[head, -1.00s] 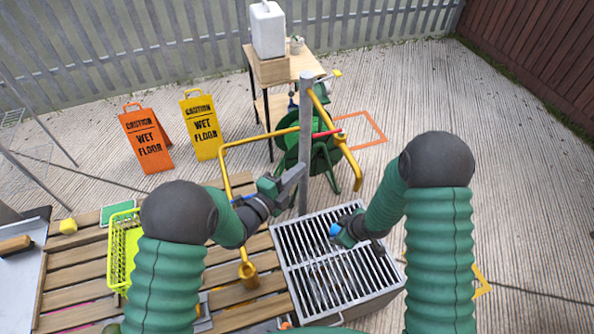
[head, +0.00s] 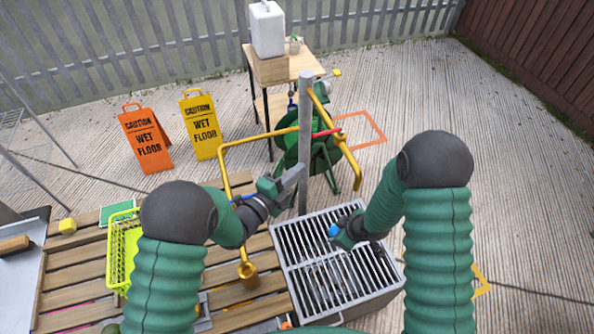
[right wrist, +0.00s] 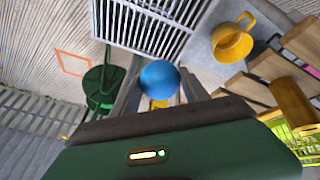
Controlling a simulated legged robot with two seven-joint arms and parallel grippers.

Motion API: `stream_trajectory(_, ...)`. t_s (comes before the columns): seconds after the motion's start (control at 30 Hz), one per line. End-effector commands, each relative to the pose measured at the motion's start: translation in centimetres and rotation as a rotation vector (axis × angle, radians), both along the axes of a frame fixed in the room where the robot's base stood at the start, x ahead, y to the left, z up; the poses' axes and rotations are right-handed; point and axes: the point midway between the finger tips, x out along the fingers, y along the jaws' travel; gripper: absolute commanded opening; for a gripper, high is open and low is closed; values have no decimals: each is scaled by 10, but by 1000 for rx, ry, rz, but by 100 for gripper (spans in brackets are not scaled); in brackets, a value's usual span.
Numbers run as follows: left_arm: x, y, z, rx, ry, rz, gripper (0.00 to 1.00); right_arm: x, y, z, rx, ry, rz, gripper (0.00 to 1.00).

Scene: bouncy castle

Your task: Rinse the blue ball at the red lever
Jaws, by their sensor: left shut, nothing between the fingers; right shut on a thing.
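The blue ball (head: 333,229) is held above the grey metal grate; it also shows between the fingers in the right wrist view (right wrist: 160,78). My right gripper (head: 336,233) is shut on it. The red lever (head: 327,133) is on the yellow pipe (head: 267,135) beside the grey upright post (head: 305,115), farther back than the ball. My left gripper (head: 299,173) is shut and empty, close to the post and below the lever in the picture. I cannot tell whether it touches the post.
The grate (head: 306,277) stands right of the slatted wooden deck (head: 75,270), where a lime basket (head: 122,250) sits. A green hose reel (head: 318,160) is behind the post. Two wet floor signs (head: 147,140) stand back left. The paving at right is open.

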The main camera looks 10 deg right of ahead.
Motion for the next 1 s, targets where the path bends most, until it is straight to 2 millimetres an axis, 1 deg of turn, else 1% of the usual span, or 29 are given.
stream_trajectory(0.37, 0, 0, 1, 0, 0, 0, 0, -1, 1, 1, 0, 0, 0, 15)
stream_trajectory(0.8, 0, 0, 15, 0, 0, 0, 0, -30, 27, 34, 0, -1, 2, 15)
stream_trajectory(1.0, 0, 0, 16, 0, 0, 0, 0, -38, 33, 41, -1, -1, 0, 15)
